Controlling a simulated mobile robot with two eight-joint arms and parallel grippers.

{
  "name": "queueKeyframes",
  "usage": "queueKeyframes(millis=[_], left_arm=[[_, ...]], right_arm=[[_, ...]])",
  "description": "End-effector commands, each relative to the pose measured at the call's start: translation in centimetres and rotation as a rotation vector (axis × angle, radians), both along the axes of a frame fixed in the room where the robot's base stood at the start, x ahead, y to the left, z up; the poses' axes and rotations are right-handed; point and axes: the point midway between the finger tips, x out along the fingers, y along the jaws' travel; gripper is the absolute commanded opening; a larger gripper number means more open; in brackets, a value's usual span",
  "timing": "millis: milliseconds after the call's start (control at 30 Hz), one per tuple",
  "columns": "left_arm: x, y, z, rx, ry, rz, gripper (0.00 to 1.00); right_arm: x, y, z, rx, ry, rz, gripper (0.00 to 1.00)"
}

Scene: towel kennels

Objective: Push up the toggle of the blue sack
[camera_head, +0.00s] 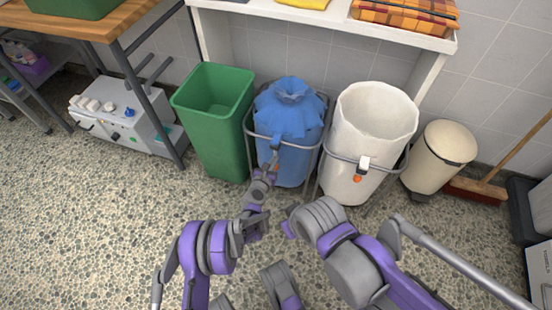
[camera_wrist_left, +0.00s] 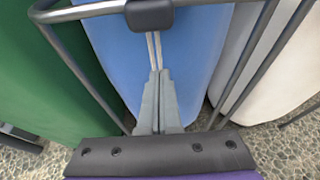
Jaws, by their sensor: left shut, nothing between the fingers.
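The blue sack (camera_head: 290,105) hangs gathered at the top in a grey metal frame stand, between a green bin and a white sack. My right gripper is not in view.
The green bin (camera_head: 215,115) stands close on the left. The white sack (camera_head: 365,125) in its frame stands close on the right, with a cream pedal bin (camera_head: 438,158) beyond. A white shelf (camera_head: 330,25) with folded towels is above and behind. Speckled floor in front is open.

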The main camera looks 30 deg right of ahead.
Motion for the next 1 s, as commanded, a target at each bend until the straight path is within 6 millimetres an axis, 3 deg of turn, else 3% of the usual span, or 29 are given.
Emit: queueKeyframes(millis=[500,1000], left_arm=[[-5.3,6.3,2.9,0.000,0.000,0.001,0.00],[-6.0,7.4,3.4,0.007,-0.005,-0.002,0.00]], right_arm=[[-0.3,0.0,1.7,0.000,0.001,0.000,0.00],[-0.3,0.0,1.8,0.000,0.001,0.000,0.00]])
